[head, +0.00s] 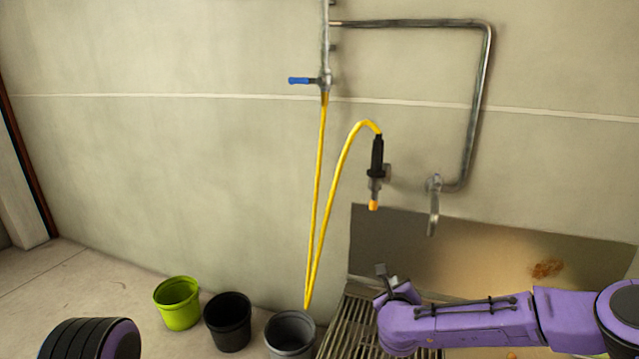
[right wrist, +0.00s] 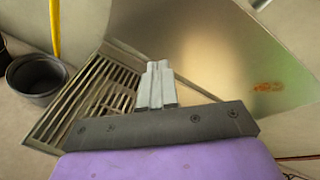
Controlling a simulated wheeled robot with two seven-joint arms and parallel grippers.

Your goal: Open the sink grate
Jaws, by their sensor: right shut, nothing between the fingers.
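The sink grate (head: 345,325) is a slatted metal grid lying at the bottom, at the foot of the metal splash panel (head: 480,252). The grate (right wrist: 95,100) also shows in the right wrist view, left of the fingers. It looks flat in its frame. My right gripper (head: 380,270) is above the grate's right part, its fingers together and empty. In the right wrist view the closed fingers (right wrist: 157,68) point toward the panel and overlap the grate's right edge; I cannot tell whether they touch. Part of the grate is hidden behind my right arm. My left gripper is out of view.
A grey bucket (head: 291,338), a black bucket (head: 228,322) and a green bucket (head: 178,304) stand left of the grate. A yellow hose (head: 318,200) hangs down to the grey bucket. A metal tap (head: 434,205) sticks out above the panel. The floor at far left is free.

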